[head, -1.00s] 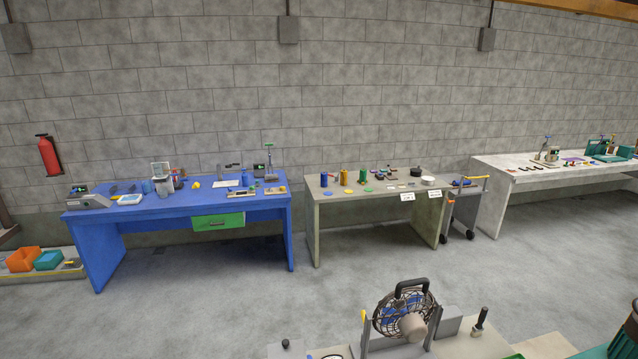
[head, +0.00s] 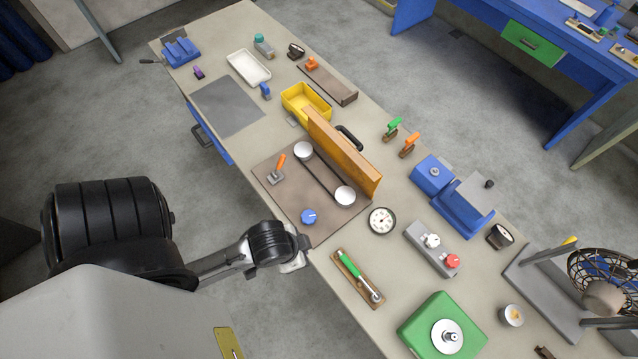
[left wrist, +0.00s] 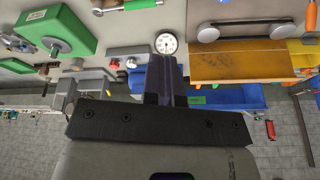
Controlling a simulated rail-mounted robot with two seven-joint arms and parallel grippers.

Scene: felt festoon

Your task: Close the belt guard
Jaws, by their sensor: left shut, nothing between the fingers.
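The belt guard (head: 343,152) is an orange-brown panel standing up on edge along the far side of a brown board (head: 270,195). A black handle (head: 350,137) shows behind it. Two pale pulleys (head: 303,151) (head: 345,195) joined by a dark belt lie uncovered on the board in front of it. My left gripper (head: 293,263) is at the bench's near edge, beside the board's near corner and apart from the guard; its fingers are hard to make out there. In the left wrist view the gripper (left wrist: 167,78) is shut and empty, with the guard (left wrist: 243,68) to its right. My right gripper is not in view.
On the board are an orange-handled lever (head: 277,169) and a blue knob (head: 309,216). A round gauge (head: 382,220), a green-handled tool (head: 357,275) and a grey switch box (head: 432,249) stand right of it. A yellow bin (head: 292,101) is left of the guard.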

